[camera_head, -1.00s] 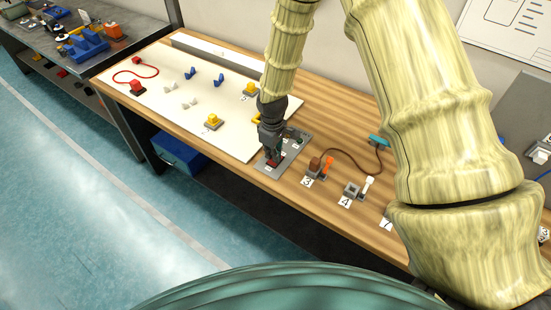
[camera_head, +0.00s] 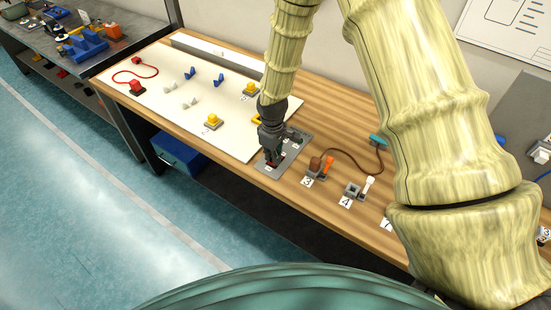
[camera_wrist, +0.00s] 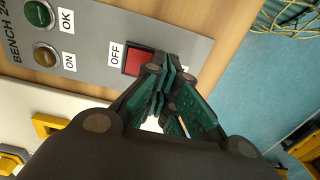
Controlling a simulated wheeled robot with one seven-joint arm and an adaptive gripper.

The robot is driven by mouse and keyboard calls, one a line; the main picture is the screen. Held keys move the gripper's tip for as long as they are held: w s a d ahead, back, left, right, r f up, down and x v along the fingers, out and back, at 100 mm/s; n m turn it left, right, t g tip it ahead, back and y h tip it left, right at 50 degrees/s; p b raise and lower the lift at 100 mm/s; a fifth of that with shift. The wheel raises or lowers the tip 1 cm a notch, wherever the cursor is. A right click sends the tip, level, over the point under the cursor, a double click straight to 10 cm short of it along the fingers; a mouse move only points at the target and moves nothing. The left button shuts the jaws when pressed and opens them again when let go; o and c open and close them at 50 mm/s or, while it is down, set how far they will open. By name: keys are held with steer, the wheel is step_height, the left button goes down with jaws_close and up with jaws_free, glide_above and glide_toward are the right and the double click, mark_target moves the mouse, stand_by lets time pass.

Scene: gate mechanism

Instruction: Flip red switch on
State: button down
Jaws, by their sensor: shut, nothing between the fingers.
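The red switch (camera_wrist: 138,62) is a red rocker in a dark frame on a grey panel (camera_wrist: 100,22), with an OFF label (camera_wrist: 115,54) beside it in the wrist view. My gripper (camera_wrist: 172,75) is shut and empty, its fingertips right over one end of the red switch, hiding part of it and most of the label on that side. I cannot tell whether the tips touch it. In the head view my gripper (camera_head: 272,157) points down at the grey panel (camera_head: 300,140) and largely hides the switch.
The panel also carries a green button (camera_wrist: 38,13) marked OK and a brown button (camera_wrist: 46,54) marked ON. A white board (camera_head: 150,92) with yellow and blue parts lies left. A brown knob (camera_head: 315,163) with an orange lever stands right of the panel.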

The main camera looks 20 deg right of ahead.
steer(key=shift+f, duration=0.25)
stand_by(0.3)
steer(key=shift+r+p, duration=2.25)
steer(key=shift+r, duration=1.3)
